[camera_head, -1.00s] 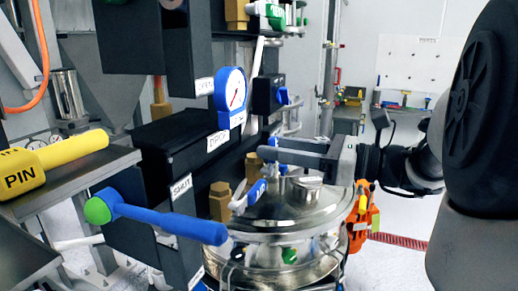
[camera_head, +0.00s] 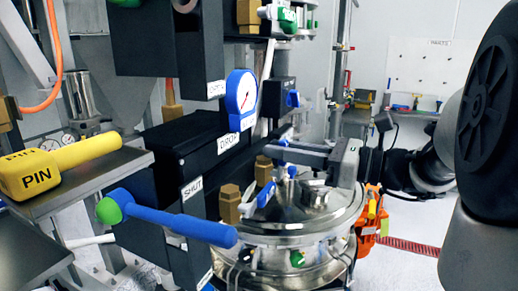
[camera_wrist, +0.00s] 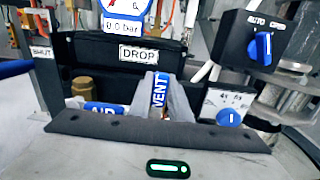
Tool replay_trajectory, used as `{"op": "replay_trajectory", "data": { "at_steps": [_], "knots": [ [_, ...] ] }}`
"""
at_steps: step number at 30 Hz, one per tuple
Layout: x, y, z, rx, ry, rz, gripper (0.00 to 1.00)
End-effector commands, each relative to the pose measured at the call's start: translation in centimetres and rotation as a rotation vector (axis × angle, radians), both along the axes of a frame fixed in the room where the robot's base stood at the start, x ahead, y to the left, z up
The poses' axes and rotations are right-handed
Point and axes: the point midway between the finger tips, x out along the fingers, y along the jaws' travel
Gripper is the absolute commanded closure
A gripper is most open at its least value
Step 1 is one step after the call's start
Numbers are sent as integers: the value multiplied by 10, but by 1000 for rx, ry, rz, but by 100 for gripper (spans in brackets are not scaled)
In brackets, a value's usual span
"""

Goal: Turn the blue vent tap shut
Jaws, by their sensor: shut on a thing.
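The blue vent tap, its handle lettered VENT (camera_wrist: 158,92), stands upright in the picture in the wrist view, between the two grey fingers. In the head view, my gripper (camera_head: 281,154) reaches left over the steel vessel lid and is shut on this handle. The fingers hide most of the handle there; only small blue parts show around them. Whether the tap is open or shut cannot be read.
A second blue tap handle (camera_head: 266,194), lettered AIR (camera_wrist: 104,108) in the wrist view, is close to my gripper. A long blue lever (camera_head: 180,223) with a green end, a pressure gauge (camera_head: 241,96) and a yellow PIN handle (camera_head: 40,175) are to the left.

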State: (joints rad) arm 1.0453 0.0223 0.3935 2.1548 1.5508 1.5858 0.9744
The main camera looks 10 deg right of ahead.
Motion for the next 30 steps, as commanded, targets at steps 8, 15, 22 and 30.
{"op": "replay_trajectory", "data": {
  "at_steps": [8,15,22,30],
  "knots": [
    [5,-3,7,68,97,2,100],
    [11,-7,7,186,260,2,100],
    [16,-11,-2,313,435,2,100],
    [22,-16,-17,462,641,1,100]
  ]
}}
